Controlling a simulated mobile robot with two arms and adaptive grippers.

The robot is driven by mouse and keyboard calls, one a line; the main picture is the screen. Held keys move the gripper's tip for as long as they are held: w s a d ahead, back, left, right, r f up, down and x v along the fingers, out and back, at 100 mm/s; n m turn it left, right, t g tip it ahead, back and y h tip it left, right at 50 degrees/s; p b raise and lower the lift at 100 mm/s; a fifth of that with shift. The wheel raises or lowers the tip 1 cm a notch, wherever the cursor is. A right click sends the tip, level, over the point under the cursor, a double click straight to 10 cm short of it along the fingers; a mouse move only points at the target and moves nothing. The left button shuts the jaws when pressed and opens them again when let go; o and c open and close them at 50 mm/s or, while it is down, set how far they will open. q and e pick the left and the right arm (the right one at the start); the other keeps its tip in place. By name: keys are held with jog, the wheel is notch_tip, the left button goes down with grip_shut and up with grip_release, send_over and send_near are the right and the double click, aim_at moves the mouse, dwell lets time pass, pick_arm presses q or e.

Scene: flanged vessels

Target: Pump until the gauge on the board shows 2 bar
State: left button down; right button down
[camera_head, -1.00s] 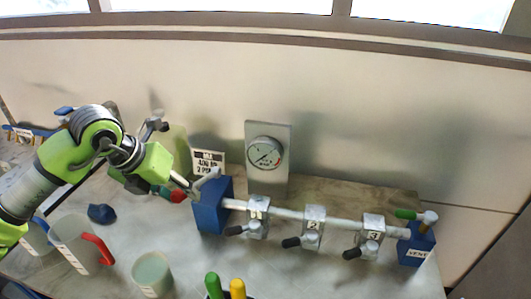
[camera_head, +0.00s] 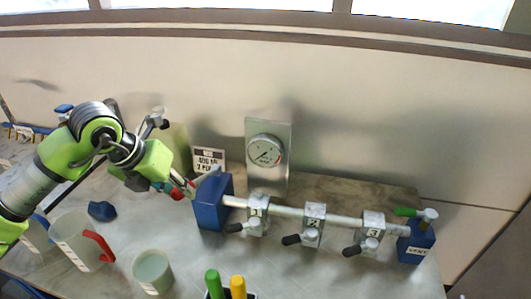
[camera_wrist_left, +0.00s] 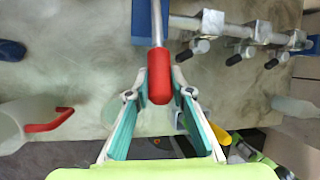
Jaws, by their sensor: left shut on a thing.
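The round gauge (camera_head: 265,151) is on the upright grey board (camera_head: 273,185) behind the pipe. Its needle points to the lower left; the scale is too small to read. A blue block (camera_head: 211,203) stands at the left end of the pipe. In the left wrist view a metal rod runs from the blue block (camera_wrist_left: 142,20) to a red handle (camera_wrist_left: 159,75). My left gripper (camera_head: 187,187) is shut on the red handle, with one finger on each side in the left wrist view (camera_wrist_left: 158,92). My right gripper is not in view.
The pipe carries three valves (camera_head: 312,225) with black levers and ends at a blue vent block (camera_head: 416,244) with a green lever. A printed sign (camera_head: 208,160) stands behind the blue block. A jug with a red handle (camera_head: 82,240) and a cup (camera_head: 152,273) stand front left.

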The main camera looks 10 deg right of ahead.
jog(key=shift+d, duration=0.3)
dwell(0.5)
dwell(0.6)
